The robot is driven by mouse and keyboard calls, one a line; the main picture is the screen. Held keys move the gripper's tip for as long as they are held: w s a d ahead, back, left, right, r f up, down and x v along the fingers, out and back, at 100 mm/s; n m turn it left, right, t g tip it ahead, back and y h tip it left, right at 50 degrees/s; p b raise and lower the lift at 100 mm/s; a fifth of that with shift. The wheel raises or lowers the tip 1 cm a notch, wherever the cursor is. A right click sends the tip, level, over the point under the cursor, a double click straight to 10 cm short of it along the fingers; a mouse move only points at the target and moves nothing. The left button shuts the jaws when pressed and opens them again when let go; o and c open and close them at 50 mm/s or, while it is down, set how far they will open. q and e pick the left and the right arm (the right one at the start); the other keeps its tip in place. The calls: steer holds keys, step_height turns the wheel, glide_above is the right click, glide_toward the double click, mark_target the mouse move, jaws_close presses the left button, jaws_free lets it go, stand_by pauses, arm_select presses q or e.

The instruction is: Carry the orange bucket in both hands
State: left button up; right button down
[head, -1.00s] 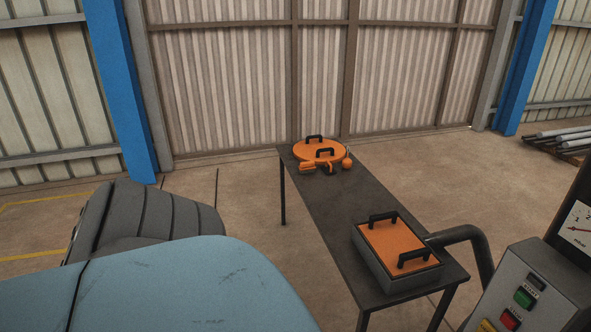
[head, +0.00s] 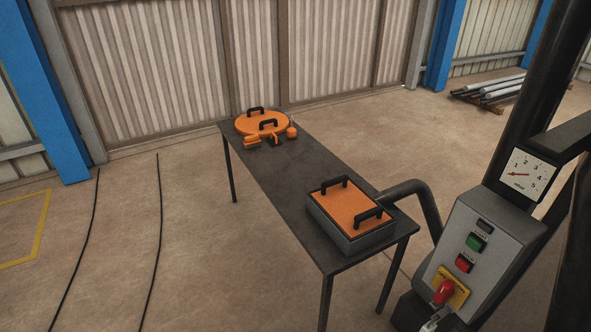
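No orange bucket with a visible body shows in the head view. A round orange lid-like disc (head: 262,123) with two black handles lies at the far end of the dark table (head: 290,190). A grey box (head: 345,236) with a flat orange top and two black handles stands at the table's near end. Neither of my grippers is in view.
Small orange pieces (head: 271,139) lie in front of the disc. At right stands a grey control box (head: 470,250) with buttons, a red switch, a gauge (head: 522,174) and dark posts. Pipes (head: 490,88) lie at the back right. Floor left of the table is open, with black cables.

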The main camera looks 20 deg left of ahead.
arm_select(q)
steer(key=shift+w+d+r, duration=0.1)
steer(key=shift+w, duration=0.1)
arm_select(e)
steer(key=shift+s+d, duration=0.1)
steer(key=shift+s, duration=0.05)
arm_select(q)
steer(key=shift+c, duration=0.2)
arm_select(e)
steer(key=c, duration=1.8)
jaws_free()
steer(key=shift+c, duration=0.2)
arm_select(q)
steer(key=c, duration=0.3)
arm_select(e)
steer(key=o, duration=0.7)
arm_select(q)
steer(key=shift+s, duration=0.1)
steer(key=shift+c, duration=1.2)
